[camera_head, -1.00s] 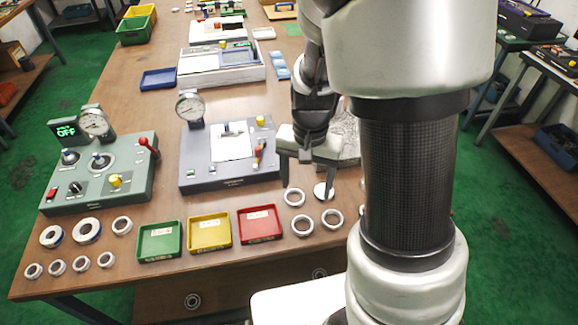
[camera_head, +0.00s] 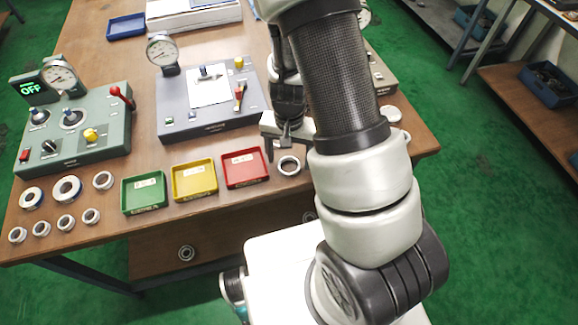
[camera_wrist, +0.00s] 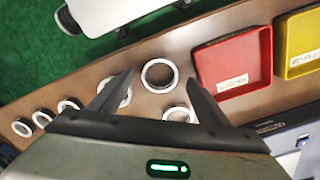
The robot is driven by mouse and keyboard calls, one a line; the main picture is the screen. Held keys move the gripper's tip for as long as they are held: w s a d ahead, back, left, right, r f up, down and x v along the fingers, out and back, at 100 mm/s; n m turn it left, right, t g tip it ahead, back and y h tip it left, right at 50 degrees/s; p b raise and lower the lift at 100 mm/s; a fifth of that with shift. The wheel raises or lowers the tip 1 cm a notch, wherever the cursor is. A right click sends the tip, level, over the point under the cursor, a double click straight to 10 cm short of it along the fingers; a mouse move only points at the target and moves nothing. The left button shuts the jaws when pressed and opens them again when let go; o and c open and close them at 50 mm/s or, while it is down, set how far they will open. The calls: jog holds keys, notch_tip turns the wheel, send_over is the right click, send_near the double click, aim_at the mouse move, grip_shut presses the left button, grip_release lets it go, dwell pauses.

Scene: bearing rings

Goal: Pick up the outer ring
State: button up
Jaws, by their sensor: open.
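Several plain metal rings lie on the brown table, and I cannot tell for sure which is the outer ring. One ring (camera_wrist: 159,75) lies flat ahead of my gripper (camera_wrist: 160,78), in line with the gap between its fingers. This looks like the ring (camera_head: 289,165) right of the red tray in the head view. My gripper (camera_head: 284,148) is open and empty, pointing down over this part of the table. Another ring (camera_wrist: 178,114) shows nearer the right finger. A further ring (camera_wrist: 118,96) is partly hidden behind the left finger.
A red tray (camera_head: 245,183), a yellow tray (camera_head: 194,195) and a green tray (camera_head: 144,207) stand left of the ring. A grey device (camera_head: 212,125) with a gauge stands behind them. More rings (camera_head: 67,188) lie at the table's left. The table's front edge is close.

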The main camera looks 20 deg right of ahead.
jog(key=shift+f, duration=0.85)
jog(key=shift+c, duration=0.6)
jog(key=c, duration=1.1)
jog(key=shift+r, duration=0.15)
